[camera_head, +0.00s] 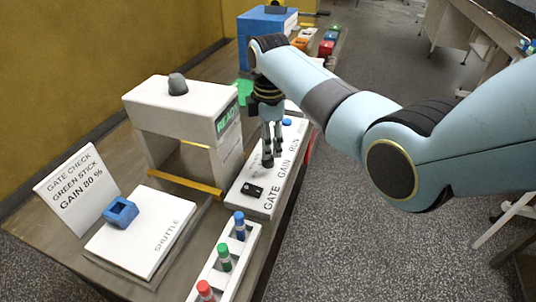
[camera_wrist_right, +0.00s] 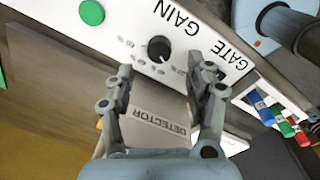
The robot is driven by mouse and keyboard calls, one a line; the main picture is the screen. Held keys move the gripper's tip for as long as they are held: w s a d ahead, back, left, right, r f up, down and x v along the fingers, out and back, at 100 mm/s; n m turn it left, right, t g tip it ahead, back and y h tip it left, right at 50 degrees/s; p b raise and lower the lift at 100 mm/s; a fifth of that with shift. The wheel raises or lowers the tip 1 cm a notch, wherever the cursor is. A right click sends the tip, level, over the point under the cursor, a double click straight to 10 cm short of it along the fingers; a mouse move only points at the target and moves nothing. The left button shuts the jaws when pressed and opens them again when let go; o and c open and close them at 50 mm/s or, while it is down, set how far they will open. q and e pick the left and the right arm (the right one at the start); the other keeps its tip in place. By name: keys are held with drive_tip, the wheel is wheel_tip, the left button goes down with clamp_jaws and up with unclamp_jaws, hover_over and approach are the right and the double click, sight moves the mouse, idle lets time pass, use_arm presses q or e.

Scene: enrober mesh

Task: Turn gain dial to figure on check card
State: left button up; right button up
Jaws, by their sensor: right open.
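The white check card (camera_head: 77,190) reads "GATE CHECK GREEN STICK GAIN 80 %". The gain dial (camera_wrist_right: 159,48) is a small black round knob with a pale pointer mark, on a white panel (camera_wrist_right: 130,25) by the word GAIN; small scale figures around it are too blurred to read. In the head view my right gripper (camera_head: 272,155) points down over the panel (camera_head: 262,208) and hides the dial. In the wrist view my right gripper (camera_wrist_right: 166,72) is open and empty, its fingers apart, the dial just beyond the gap between the tips. My left gripper is out of view.
A white detector gate (camera_head: 165,110) stands left of the panel. A shuttle plate (camera_head: 125,255) carries a blue holder (camera_head: 121,212). A white rack (camera_head: 222,275) holds red, green and blue sticks. A black control (camera_head: 253,190) sits by GATE. A blue box (camera_head: 265,25) stands behind.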

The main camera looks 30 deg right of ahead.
sight(268, 161)
wheel_tip(268, 161, down, 5)
drive_tip(key=shift+w+f+b, duration=0.15)
drive_tip(key=shift+f+b, duration=0.05)
drive_tip(key=shift+b, duration=0.1)
clamp_jaws()
